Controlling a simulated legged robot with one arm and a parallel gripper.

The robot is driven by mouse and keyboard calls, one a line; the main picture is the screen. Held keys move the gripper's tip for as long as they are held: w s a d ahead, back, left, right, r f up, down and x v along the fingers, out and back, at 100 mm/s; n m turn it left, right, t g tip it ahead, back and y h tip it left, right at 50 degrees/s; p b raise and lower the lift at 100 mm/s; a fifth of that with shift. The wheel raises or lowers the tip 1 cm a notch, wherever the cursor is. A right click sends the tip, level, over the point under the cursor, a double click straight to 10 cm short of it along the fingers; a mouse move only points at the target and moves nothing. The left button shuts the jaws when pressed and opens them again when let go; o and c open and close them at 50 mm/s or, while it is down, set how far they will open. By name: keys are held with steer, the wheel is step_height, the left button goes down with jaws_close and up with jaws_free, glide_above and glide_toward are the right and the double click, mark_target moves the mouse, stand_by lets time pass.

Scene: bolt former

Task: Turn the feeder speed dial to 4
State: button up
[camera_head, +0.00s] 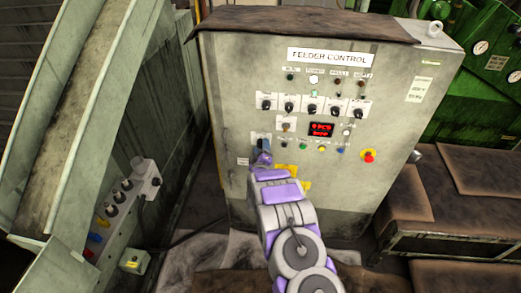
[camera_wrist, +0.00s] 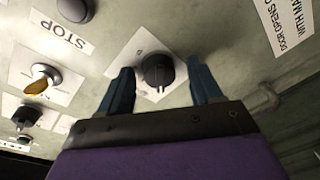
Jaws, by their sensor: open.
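The feeder control cabinet (camera_head: 225,110) stands in front of me, with "FEEDER CONTROL" on its sign (camera_head: 330,57). My gripper (camera_head: 262,146) is at the lower left of its panel. In the wrist view my gripper (camera_wrist: 160,76) is open, with one blue finger on each side of a black dial (camera_wrist: 157,70) on a white plate. The dial has a light pointer mark at its lower edge in that view. I cannot read its scale or tell whether the fingers touch it. In the head view my gripper mostly hides this dial.
A row of black knobs (camera_head: 312,107) lies above, near a red display (camera_head: 321,129). A red emergency button (camera_head: 368,156) is at right.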

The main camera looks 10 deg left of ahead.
steer(key=c, duration=1.1)
steer(key=shift+o, duration=0.2)
steer(key=m, duration=0.5)
steer(key=m+p, duration=0.1)
steer(key=m, duration=0.3)
steer(key=m+t+h+p, duration=0.1)
steer(key=m, duration=0.4)
steer(key=shift+a+f+m, duration=0.25)
steer(key=shift+m, duration=0.05)
steer(key=shift+a+m+h+p, duration=0.1)
steer(key=shift+m+h+p, duration=0.7)
steer(key=shift+m, duration=1.3)
